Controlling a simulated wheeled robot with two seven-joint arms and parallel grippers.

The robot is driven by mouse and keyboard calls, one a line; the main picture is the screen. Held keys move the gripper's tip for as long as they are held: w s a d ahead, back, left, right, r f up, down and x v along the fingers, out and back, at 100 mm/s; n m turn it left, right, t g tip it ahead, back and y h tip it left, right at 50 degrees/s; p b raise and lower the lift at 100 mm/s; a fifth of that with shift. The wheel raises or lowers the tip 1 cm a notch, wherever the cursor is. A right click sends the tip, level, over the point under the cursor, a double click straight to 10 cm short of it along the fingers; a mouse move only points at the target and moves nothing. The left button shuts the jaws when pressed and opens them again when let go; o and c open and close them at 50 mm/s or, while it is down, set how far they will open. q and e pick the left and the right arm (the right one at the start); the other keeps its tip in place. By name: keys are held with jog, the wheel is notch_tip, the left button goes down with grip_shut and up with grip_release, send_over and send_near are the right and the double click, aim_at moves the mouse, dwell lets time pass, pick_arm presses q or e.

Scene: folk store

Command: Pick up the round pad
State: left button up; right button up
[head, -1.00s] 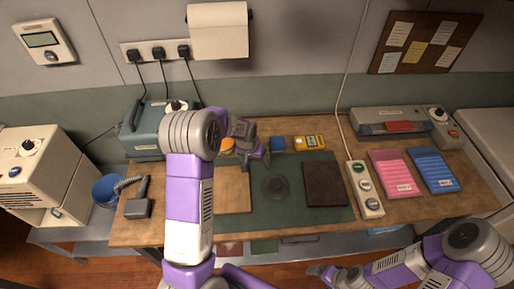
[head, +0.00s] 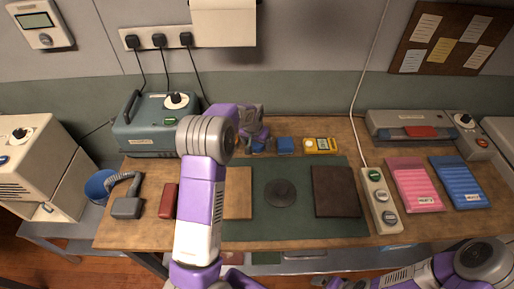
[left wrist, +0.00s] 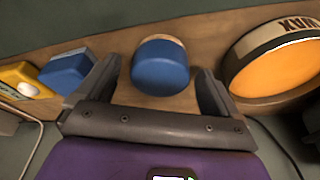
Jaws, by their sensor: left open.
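A round blue pad (left wrist: 160,68) with a light wooden-looking edge sits on the wooden bench in the left wrist view. It lies between the two spread fingers of my left gripper (left wrist: 157,70), with gaps on both sides. In the head view my left gripper (head: 256,143) is over the back of the bench and mostly hides the pad. A flat dark disc (head: 281,193) lies on the green mat (head: 266,231). My right gripper (head: 322,281) is low at the bottom edge, its jaws unclear.
A blue block (left wrist: 67,71) and yellow meter (left wrist: 25,80) are on one side of the pad. An orange-topped tin (left wrist: 280,70) is close on the other. A brown square (head: 335,191) and a power strip (head: 381,200) lie farther right in the head view.

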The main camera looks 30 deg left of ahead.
pick_arm(q)
jog(key=shift+w+f, duration=0.15)
jog(key=shift+f, duration=0.3)
jog(key=shift+r, duration=0.1)
jog(key=c, duration=1.1)
jog(key=shift+r, duration=0.1)
jog(key=shift+c, duration=0.2)
notch_tip(320, 180, up, 10)
jog(key=shift+f+p, duration=0.1)
jog(key=shift+p, duration=1.15)
jog(key=o, duration=0.4)
jog(key=shift+c, duration=1.4)
